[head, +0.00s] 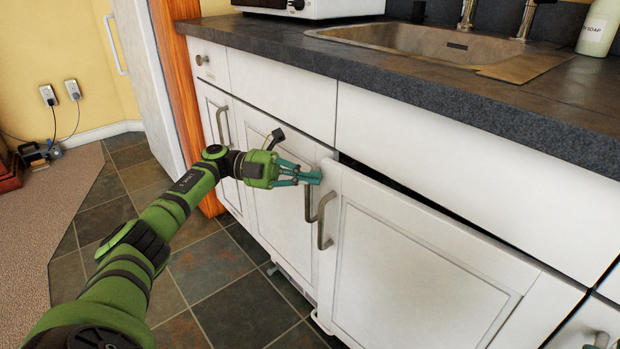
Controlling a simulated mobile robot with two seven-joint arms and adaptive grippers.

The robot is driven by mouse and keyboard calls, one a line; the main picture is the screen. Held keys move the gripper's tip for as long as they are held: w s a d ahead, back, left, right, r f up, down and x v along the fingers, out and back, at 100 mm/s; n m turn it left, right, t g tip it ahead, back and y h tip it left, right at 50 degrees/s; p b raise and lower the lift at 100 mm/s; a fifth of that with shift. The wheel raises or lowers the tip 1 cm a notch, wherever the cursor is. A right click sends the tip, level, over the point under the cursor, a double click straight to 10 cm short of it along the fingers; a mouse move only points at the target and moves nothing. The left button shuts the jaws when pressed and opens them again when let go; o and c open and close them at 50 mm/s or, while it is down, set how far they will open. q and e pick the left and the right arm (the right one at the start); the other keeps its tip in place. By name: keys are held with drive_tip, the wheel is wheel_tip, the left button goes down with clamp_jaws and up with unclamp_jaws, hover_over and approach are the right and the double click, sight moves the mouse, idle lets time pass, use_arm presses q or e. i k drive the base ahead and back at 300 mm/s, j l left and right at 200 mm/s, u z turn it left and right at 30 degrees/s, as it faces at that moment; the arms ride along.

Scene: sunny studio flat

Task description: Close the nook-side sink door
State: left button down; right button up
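Two white sink doors hang below the counter. The right one (415,265) stands ajar, its handle-side edge forward of the cabinet front and a dark gap (390,185) along its top. Its bar handle (325,220) is near its left edge. The left door (275,195) looks flush, with its own handle (309,203) near its right edge. I cannot tell from the picture which door is nook-side. My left gripper (316,178) points right, fingers together and empty, by the top of the handles near the ajar door's edge. Whether it touches is unclear. My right gripper is out of view.
The dark countertop (400,85) with its sink (430,40) overhangs the doors. A narrower cabinet (215,115) and an orange wood panel (168,70) stand at left. Tiled floor (215,265) is clear in front of the cabinets.

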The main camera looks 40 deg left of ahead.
sight(397, 271)
drive_tip(key=k+j, duration=0.1)
drive_tip(key=j, duration=1.15)
drive_tip(key=l+u, duration=0.25)
drive_tip(key=l, duration=0.45)
